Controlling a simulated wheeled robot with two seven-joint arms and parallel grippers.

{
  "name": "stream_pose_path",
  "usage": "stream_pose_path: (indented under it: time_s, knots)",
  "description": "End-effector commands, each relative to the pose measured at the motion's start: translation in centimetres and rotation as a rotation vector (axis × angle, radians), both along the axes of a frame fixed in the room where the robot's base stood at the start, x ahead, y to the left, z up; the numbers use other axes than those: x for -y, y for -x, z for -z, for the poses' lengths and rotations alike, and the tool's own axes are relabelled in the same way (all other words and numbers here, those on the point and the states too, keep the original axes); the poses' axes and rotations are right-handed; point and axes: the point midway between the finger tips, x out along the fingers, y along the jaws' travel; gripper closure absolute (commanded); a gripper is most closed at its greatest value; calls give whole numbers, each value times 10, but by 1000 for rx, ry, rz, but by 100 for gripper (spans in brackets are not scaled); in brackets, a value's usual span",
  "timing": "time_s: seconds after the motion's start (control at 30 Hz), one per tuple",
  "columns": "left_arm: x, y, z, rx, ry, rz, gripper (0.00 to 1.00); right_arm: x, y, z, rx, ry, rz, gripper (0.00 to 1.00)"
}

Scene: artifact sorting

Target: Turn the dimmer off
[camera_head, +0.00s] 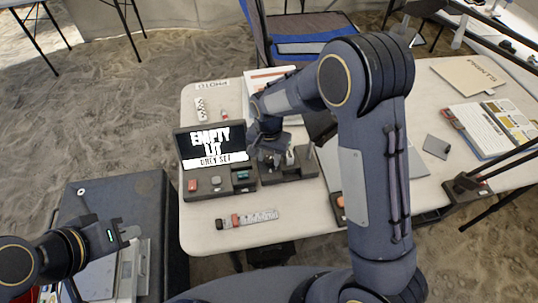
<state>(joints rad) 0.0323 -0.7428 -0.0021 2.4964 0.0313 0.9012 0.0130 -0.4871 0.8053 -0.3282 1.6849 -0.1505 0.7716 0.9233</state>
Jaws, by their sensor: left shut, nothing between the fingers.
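A dark console (217,193) with a raised screen (211,145) stands on the table's left part. The screen reads "EMPTY LIT" and "GREY SET". On the console's base are a red control (192,185), a round grey knob (215,181) and a small lit teal panel (241,175). I cannot tell for sure which is the dimmer; the round knob looks likeliest. My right gripper (272,155) is low, just right of the screen, above a dark stand (300,172). Its fingertips are partly hidden. My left gripper (127,236) is shut and empty at lower left, away from the console.
A grey card (437,146) and papers (490,128) lie at right. A dark cabinet (130,195) stands left of the table. My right arm hides much of the table's middle.

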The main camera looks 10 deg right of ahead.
Motion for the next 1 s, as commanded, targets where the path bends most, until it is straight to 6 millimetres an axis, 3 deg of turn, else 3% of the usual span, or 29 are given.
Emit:
stream_pose_path:
  time_s: [0.03,0.23,0.57,1.0]
  knots:
    - [0,0,0,0,0,0,100,0,0,0,0,0,0,73]
    - [0,0,0,0,0,0,100,0,0,0,0,0,0,98]
    - [0,0,2,0,0,0,100,0,0,0,1,-1,-53,98]
    - [0,0,11,0,0,0,100,0,0,0,0,-1,-380,98]
